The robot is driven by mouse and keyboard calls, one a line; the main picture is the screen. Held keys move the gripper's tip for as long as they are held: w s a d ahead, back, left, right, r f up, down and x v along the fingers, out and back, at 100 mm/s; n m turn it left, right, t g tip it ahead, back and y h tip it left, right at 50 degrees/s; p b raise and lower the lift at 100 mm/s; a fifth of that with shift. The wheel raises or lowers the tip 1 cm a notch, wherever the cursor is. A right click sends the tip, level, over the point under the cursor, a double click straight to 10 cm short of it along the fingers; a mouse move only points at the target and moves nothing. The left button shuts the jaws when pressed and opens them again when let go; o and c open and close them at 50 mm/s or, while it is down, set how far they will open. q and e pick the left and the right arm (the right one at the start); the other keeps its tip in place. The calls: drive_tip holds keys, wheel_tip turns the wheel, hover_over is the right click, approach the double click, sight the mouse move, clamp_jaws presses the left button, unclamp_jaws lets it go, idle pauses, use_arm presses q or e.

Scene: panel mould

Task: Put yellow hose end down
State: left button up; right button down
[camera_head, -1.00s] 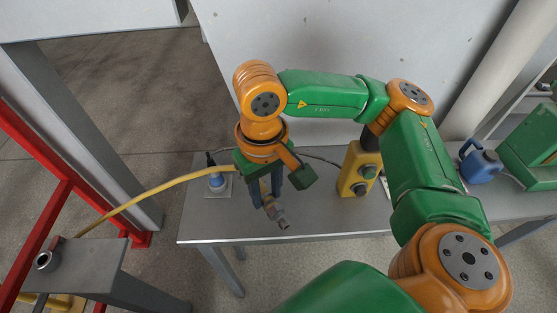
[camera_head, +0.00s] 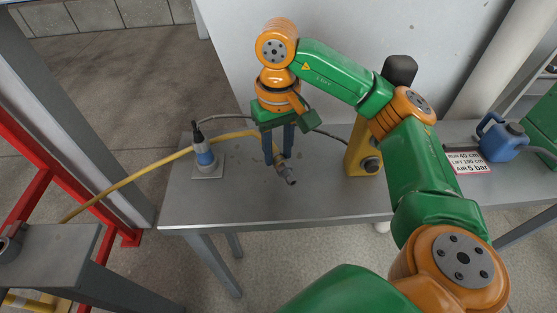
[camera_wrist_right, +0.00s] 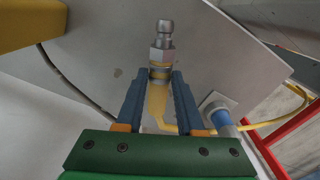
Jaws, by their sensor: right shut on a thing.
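My right gripper (camera_head: 277,158) points down over the grey table (camera_head: 250,206). It is shut on the end of the yellow hose (camera_head: 140,174). The metal fitting (camera_head: 288,175) of that hose end sticks out past the fingers towards the table's front edge. In the right wrist view the fitting (camera_wrist_right: 162,45) shows beyond the two blue fingers (camera_wrist_right: 161,85), with the yellow hose between them. The hose end is close above the tabletop or touching it; I cannot tell which. My left gripper is not in view.
A blue and white bottle-like thing (camera_head: 205,155) stands on a small plate left of the gripper. A yellow box (camera_head: 362,152) stands to the right, with a sign (camera_head: 468,162) and a blue can (camera_head: 498,140) farther right. The table's front middle is clear.

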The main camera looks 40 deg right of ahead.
sight(278, 161)
drive_tip(key=f, duration=0.4)
drive_tip(key=shift+w+d+f, duration=0.2)
drive_tip(key=shift+w+d, duration=0.2)
drive_tip(key=shift+f, duration=0.1)
drive_tip(key=shift+f, duration=0.15)
drive_tip(key=c, duration=0.5)
unclamp_jaws()
drive_tip(key=shift+r, duration=0.2)
wheel_tip(278, 161, up, 12)
drive_tip(key=p, duration=0.3)
drive_tip(key=shift+r, duration=0.15)
